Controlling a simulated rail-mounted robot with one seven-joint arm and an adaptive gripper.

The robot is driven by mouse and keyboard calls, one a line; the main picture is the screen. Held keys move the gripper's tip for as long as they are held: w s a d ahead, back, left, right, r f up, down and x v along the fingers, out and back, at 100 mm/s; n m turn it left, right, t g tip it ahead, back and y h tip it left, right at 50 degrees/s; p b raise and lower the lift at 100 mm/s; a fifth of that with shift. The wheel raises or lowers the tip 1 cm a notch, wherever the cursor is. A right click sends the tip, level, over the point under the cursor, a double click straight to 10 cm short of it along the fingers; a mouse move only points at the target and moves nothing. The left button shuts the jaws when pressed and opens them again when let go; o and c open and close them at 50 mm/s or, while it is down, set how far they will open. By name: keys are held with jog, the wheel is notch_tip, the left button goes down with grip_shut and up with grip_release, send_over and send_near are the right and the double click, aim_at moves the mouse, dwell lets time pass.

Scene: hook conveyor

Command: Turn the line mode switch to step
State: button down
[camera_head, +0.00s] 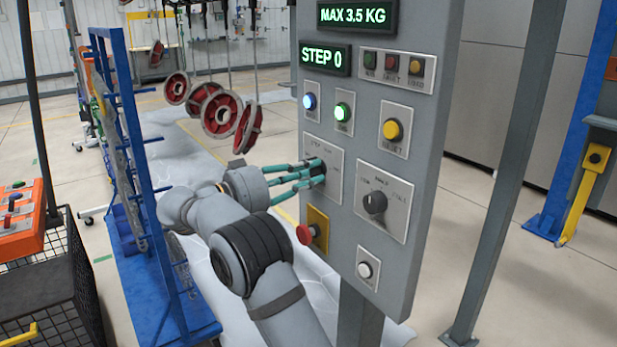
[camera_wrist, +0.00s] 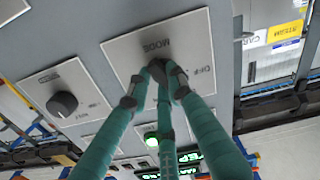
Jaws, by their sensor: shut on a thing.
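The mode switch plate (camera_head: 330,150) is on the left half of the grey control panel. In the wrist view the plate (camera_wrist: 120,52) appears upside down, with MODE and OFF readable. My gripper (camera_head: 318,170) has teal fingers closed around the small dark mode switch knob (camera_wrist: 157,66) at the plate's middle. The fingertips hide most of the knob, so which position it points to cannot be told. The display (camera_head: 325,58) reads STEP 0.
A second dark rotary knob (camera_head: 375,202) sits close to the right of my gripper. A red mushroom button (camera_head: 305,234) is just below. Blue (camera_head: 310,101), green (camera_head: 342,112) and yellow (camera_head: 392,129) buttons are above.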

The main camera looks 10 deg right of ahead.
jog(key=shift+r, duration=0.25)
jog(key=c, duration=1.5)
grip_release()
jog(key=shift+f, duration=0.15)
jog(key=shift+c, duration=0.2)
jog(key=shift+a, duration=0.1)
jog(key=v, duration=1.2)
